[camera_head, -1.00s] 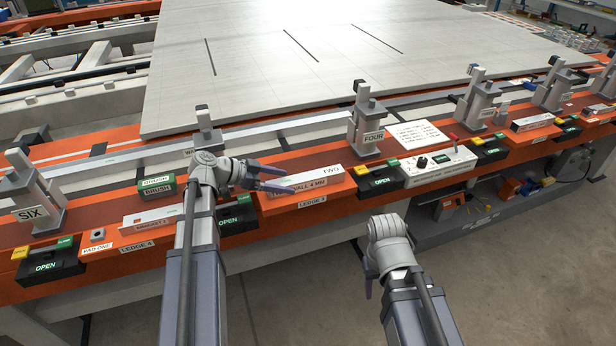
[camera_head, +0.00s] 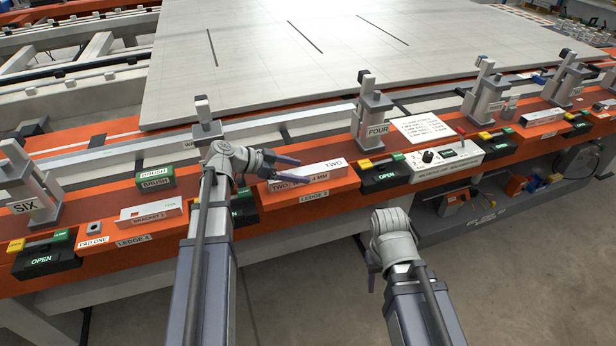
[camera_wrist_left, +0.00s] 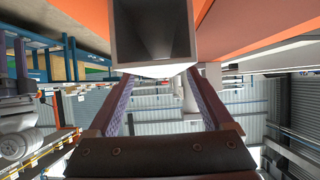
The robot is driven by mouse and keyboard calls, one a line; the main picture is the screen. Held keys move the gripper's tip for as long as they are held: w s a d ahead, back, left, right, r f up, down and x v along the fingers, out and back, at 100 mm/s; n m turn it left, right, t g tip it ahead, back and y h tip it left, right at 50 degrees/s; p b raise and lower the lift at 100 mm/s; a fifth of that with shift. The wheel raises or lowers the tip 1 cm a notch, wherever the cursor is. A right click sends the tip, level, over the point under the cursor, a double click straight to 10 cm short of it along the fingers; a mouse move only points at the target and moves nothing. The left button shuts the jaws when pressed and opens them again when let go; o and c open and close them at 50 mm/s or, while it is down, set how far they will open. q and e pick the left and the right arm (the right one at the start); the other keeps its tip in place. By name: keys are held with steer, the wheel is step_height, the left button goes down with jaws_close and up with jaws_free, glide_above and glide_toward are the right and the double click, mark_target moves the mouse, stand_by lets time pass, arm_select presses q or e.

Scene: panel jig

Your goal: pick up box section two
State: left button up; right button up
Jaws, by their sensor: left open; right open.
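Box section two (camera_head: 318,172) is a white bar marked TWO, lying on the orange ledge (camera_head: 318,190) in the middle of the head view. My left gripper (camera_head: 294,169) is open, with its fingers by the bar's left end. In the left wrist view the hollow square end of box section two (camera_wrist_left: 155,30) faces the camera. It lies in line with the gap between the two fingers (camera_wrist_left: 157,82) of that gripper; I cannot tell whether they overlap it. My right gripper (camera_head: 372,272) hangs low in front of the rail, away from the bar, its fingers mostly hidden.
A white bracket (camera_head: 150,213) lies on the ledge to the left, with a green brush box (camera_head: 155,178) behind it. A clamp post marked FOUR (camera_head: 372,115) and a control box (camera_head: 445,162) stand to the right. The large panel (camera_head: 330,60) lies behind.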

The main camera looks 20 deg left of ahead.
mark_target(305, 171)
arm_select(q)
steer(key=b+x, duration=0.1)
steer(key=x, duration=0.3)
steer(key=shift+w, duration=0.2)
steer(key=shift+r, duration=0.1)
jaws_close()
stand_by(0.3)
